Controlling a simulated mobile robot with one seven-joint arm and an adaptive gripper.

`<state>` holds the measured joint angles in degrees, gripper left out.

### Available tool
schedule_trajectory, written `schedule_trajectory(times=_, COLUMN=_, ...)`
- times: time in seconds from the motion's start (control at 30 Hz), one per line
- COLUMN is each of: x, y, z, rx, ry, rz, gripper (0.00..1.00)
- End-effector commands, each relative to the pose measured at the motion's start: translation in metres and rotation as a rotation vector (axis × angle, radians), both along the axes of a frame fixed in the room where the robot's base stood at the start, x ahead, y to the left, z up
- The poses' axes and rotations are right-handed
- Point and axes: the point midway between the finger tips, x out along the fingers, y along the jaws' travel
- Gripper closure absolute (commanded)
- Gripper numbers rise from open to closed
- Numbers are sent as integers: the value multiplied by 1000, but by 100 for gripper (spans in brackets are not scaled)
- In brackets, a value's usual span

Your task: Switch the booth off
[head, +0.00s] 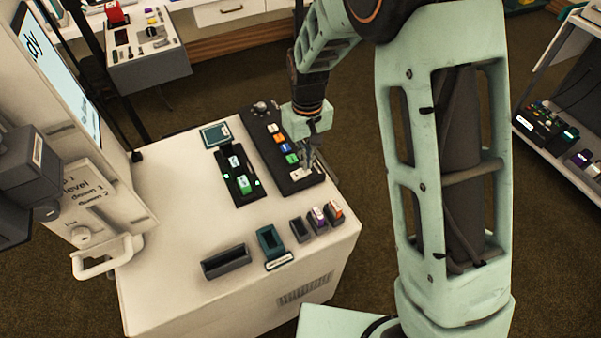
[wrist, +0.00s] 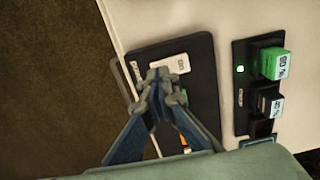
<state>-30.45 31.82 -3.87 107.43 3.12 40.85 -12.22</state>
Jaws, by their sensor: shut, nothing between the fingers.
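A dark control panel (head: 268,140) lies on the white booth counter. It carries a knob at its far end, several coloured buttons, and a white switch or key (head: 301,173) at its near end. The white piece also shows in the wrist view (wrist: 176,63), with small lettering too small to read surely. My gripper (head: 309,166) is over the near end of the panel, fingers pointing down and empty. In the wrist view its shut fingertips (wrist: 160,78) lie beside the white piece and cover part of the panel. I cannot tell whether they touch it.
Left of the panel, a dark rack (head: 238,178) holds labelled blocks, including a green one (wrist: 275,63), with green lights lit. Small bins (head: 226,262) and a teal holder (head: 271,242) stand along the counter's front. A lit screen (head: 60,75) stands left.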

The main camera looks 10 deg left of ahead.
Motion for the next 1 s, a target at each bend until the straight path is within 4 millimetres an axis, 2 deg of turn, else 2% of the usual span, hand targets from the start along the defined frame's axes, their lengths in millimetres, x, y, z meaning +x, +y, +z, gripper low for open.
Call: schedule_trajectory(times=1.0, x=0, y=0, z=-16, rx=-1, ry=1, rz=0, gripper=100)
